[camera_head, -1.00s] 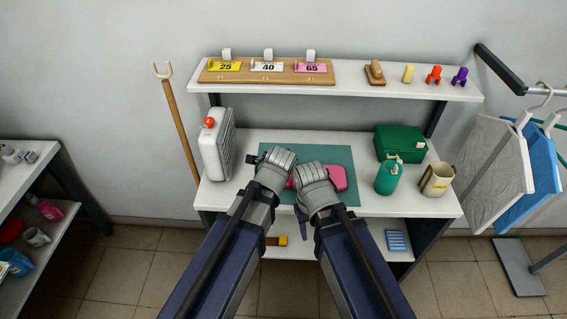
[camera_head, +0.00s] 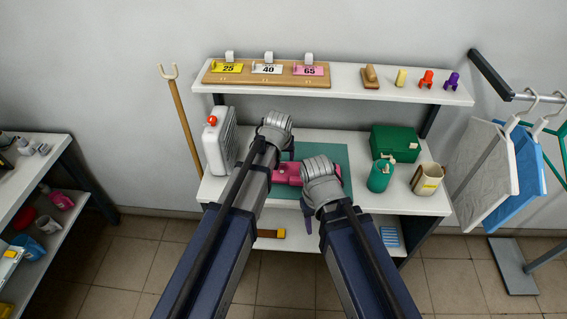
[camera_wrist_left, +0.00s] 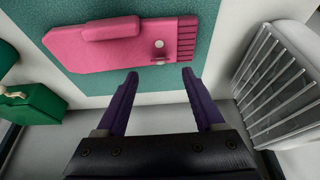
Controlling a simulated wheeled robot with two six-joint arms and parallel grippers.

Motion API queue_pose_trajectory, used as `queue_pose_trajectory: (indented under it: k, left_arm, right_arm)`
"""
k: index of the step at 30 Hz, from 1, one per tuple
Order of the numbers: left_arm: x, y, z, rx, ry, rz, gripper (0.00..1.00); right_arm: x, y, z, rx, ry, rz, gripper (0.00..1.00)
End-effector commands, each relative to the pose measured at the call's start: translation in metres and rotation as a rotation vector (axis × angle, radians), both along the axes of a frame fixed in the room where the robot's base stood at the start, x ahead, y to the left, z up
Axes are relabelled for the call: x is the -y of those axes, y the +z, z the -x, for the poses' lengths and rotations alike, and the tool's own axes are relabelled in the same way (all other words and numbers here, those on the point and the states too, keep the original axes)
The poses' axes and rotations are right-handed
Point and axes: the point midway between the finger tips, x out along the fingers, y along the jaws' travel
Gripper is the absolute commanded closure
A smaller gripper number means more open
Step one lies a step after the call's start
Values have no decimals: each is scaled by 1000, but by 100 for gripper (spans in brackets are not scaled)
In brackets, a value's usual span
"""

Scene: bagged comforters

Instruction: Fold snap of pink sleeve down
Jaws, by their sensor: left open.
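The pink sleeve (camera_head: 287,174) lies flat on the teal mat (camera_head: 334,152), partly hidden behind my arms in the head view. In the left wrist view the sleeve (camera_wrist_left: 95,50) has a ribbed end at right and a raised pink strip on top. Two small pale snap discs (camera_wrist_left: 158,44) show near the ribbed end, one at the sleeve's lower edge. My left gripper (camera_wrist_left: 158,72) is open and empty, its purple fingertips just short of that edge.
A white heater (camera_head: 219,143) stands left of the mat. The upper shelf (camera_head: 345,87) holds numbered tags and small coloured pieces. Some mat behind the right hand is bare.

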Motion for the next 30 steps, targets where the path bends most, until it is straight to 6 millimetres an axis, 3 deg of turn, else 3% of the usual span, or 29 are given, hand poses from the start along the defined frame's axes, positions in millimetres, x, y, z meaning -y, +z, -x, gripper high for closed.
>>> queue_pose_trajectory:
  k: [8, 24, 30]
  left_arm:
    - [0, -7, -2, 0, 1, 0, 30]
    - [0, -67, -26, 1, 0, 0, 30]
    - [0, -73, -30, 1, -1, 0, 30]
  right_arm:
    - [0, -7, 0, 0, 0, 0, 50]
    - [0, -67, 0, 0, -2, 0, 50]
    - [0, -74, 0, 0, -2, 0, 50]
